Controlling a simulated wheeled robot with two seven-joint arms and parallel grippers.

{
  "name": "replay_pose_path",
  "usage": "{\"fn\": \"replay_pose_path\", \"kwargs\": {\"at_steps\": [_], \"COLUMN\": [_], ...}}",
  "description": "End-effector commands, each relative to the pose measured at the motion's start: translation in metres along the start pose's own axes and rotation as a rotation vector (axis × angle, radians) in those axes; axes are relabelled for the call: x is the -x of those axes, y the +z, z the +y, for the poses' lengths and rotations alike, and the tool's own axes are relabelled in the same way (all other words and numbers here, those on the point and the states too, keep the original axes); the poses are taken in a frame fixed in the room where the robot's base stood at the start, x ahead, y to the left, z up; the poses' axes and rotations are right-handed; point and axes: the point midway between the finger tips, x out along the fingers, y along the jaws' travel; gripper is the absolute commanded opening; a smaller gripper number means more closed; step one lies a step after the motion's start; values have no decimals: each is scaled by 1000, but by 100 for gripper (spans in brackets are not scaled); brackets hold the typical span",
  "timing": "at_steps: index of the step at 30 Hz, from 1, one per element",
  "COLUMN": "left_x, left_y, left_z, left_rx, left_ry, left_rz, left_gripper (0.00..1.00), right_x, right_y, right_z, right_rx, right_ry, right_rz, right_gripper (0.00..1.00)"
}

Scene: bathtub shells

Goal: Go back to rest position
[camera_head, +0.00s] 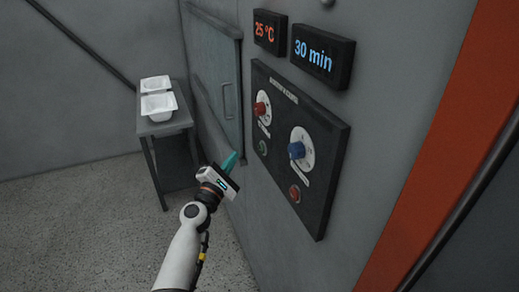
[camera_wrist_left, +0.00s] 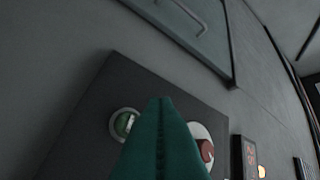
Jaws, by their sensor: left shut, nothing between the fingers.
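My left gripper (camera_head: 230,161) is in the middle of the head view, with teal fingers shut and nothing between them. It is in front of the wall, left of the dark control panel (camera_head: 318,195). In the left wrist view its closed fingers (camera_wrist_left: 161,105) point toward the panel's green button (camera_wrist_left: 124,123) and red knob (camera_wrist_left: 206,150). I cannot tell from this whether the fingertips touch anything; in the head view they look apart from the buttons. My right gripper is not in view.
The panel has a red knob (camera_head: 261,109), a blue knob (camera_head: 296,150) and a red button (camera_head: 295,193). Displays above read 25 °C (camera_head: 264,32) and 30 min (camera_head: 314,55). A handled door (camera_head: 213,70) is left of the panel. A table (camera_head: 168,127) holds white shells (camera_head: 158,106). Floor is clear.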

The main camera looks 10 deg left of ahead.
Motion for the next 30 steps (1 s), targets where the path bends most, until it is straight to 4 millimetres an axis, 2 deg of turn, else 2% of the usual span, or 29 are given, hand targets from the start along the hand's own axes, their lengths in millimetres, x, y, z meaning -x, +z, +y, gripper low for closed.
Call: {"fn": "replay_pose_path", "kwargs": {"at_steps": [4,7,8,11,12,14,15,17,18,20,21,26,27,29,30], "left_x": [1,9,14,38,52,76,94,122,143,176,199,302,330,372,401], "left_y": [2,14,19,45,56,72,83,97,106,118,126,150,154,160,162], "left_z": [5,29,41,95,120,157,180,214,236,266,285,350,363,381,392], "left_rx": [-9,-64,-93,-226,-292,-392,-456,-552,-615,-707,-766,-993,-1047,-1123,-1170], "left_ry": [9,63,89,216,278,376,442,541,608,708,775,1040,1105,1200,1262], "left_rz": [-5,-31,-43,-87,-102,-115,-120,-119,-112,-95,-78,33,73,141,190], "left_gripper": [0,0,0,0,0,0,0,0,0,0,0,0,0,0,0], "right_x": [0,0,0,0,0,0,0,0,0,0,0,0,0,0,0], "right_y": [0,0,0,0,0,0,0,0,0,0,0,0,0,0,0], "right_z": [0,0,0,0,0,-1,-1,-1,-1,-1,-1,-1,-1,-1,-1], "right_rx": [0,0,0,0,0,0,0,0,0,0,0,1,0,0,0], "right_ry": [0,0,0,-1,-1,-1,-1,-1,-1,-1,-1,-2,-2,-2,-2], "right_rz": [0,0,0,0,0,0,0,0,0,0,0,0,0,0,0], "right_gripper": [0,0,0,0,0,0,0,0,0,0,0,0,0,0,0]}}
